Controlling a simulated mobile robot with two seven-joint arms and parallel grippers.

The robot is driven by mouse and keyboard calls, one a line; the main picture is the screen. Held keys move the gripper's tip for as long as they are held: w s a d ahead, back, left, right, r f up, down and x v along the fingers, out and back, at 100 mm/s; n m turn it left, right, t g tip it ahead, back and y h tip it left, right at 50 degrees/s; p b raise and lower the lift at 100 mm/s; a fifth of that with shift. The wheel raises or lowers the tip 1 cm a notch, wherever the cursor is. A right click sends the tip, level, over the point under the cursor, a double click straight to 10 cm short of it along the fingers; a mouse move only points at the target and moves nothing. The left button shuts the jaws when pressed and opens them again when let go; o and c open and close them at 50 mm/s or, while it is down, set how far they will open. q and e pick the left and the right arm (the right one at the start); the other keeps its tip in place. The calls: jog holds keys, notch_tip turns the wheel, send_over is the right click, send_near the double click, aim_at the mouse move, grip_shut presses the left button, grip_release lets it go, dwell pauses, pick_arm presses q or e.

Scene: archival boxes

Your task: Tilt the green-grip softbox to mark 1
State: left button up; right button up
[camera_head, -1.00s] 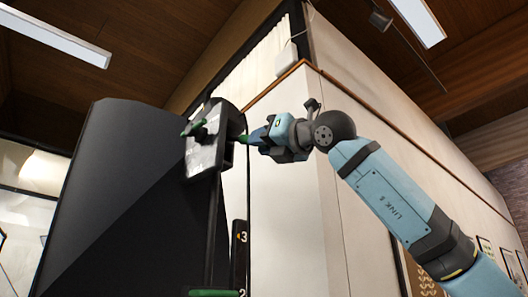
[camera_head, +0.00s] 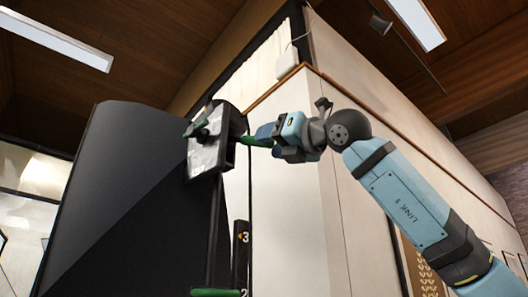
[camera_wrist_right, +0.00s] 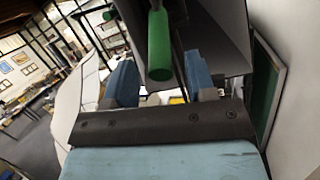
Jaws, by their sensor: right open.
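The softbox (camera_head: 125,200) is a large dark panel at left in the head view, tilted, with a pale bracket plate (camera_head: 203,160) at its right edge. A green grip (camera_head: 254,141) sticks out from this bracket toward my right gripper (camera_head: 270,136). My right gripper is open, with its fingertips by the grip's end. In the right wrist view, the green grip (camera_wrist_right: 159,48) lies between the two blue fingers in the picture, with gaps on both sides. I cannot tell whether mark 1 is in view. My left gripper is out of view.
A dark post (camera_head: 240,250) below the bracket carries marks 3 and 2. Another green handle (camera_head: 198,129) is at the bracket's left, and a green lever (camera_head: 215,292) is at the bottom edge. A pale wall (camera_head: 290,200) stands behind my right arm.

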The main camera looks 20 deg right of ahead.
pick_arm(q)
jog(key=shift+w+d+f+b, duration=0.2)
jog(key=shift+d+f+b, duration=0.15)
jog(key=shift+b, duration=0.65)
pick_arm(e)
jog(key=v, duration=1.1)
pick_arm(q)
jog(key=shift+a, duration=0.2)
pick_arm(e)
jog(key=shift+s+d, duration=0.1)
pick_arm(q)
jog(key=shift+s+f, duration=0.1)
